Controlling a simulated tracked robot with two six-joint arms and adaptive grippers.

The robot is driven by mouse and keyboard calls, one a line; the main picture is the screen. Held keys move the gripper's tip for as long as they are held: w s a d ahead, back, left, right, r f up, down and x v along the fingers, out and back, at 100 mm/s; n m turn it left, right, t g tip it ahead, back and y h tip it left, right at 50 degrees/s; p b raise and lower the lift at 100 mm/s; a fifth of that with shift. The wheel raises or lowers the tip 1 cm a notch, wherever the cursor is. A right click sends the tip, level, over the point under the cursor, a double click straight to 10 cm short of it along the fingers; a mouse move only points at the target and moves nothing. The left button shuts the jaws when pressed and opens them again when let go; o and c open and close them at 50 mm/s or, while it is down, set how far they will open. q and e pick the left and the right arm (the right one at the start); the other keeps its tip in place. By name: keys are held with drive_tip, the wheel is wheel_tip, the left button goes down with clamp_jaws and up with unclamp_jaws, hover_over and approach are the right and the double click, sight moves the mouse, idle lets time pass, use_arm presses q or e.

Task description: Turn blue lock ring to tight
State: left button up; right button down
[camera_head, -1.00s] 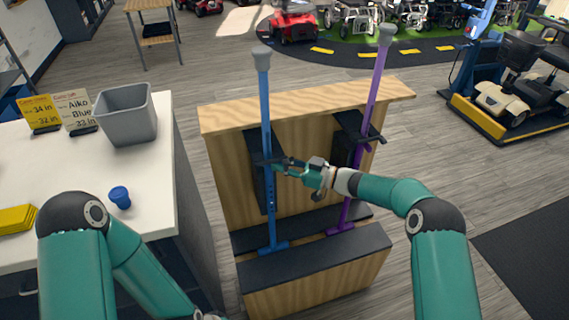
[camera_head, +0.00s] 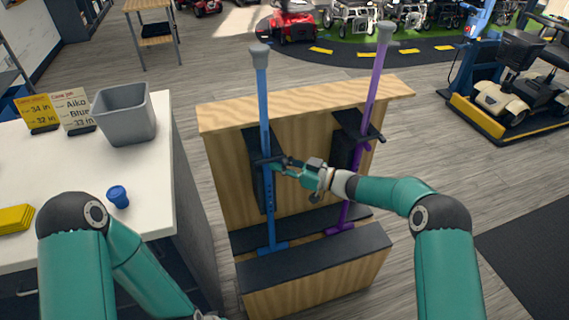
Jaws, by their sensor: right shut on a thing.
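The blue cane (camera_head: 263,105) stands upright in a wooden stand, its grey tip at the top and its blue handle at the bottom. Its lock ring is at mid-shaft, largely hidden by my right gripper. My right gripper (camera_head: 277,165) is shut at the ring's height on the blue cane. The purple cane (camera_head: 374,90) stands to the right, in the same stand, behind my right wrist. My left arm comes in at the lower left; its gripper is almost wholly below the bottom edge, so its fingers do not show.
The wooden stand (camera_head: 305,103) has black clamps and a dark step. A white table (camera_head: 60,215) at left holds a grey bin (camera_head: 124,112), a small blue cup-shaped piece (camera_head: 118,197), yellow pieces (camera_head: 16,218) and two cards (camera_head: 73,110).

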drive_tip(key=shift+w+r, duration=0.15)
drive_tip(key=shift+r, duration=0.05)
drive_tip(key=shift+s+f+m+t+h+b, duration=0.1)
drive_tip(key=shift+s+m+t+h+b, duration=0.1)
drive_tip(key=shift+m+t+h+b, duration=0.45)
drive_tip(key=shift+s+a+r+m+t+h+b, duration=0.1)
drive_tip(key=shift+s+a+m+t+h+b, duration=0.25)
drive_tip(key=shift+m+t+h+b, duration=1.75)
drive_tip(key=shift+s+a+r+m+t+h+b, duration=0.1)
drive_tip(key=shift+s+a+m+t+h+b, duration=0.5)
drive_tip(key=shift+b, duration=2.8)
drive_tip(key=shift+w+a+m+t+h+b, duration=0.1)
drive_tip(key=shift+a+m+t+h+b, duration=0.1)
drive_tip(key=shift+m+t+h+b, duration=2)
drive_tip(key=shift+n+g+b, duration=0.6)
drive_tip(key=shift+n+g, duration=0.05)
drive_tip(key=shift+n, duration=0.1)
drive_tip(key=c, duration=1.4)
unclamp_jaws()
drive_tip(key=shift+c, duration=0.2)
drive_tip(key=o, duration=0.3)
drive_tip(key=shift+w+f, duration=0.1)
drive_tip(key=shift+f, duration=0.05)
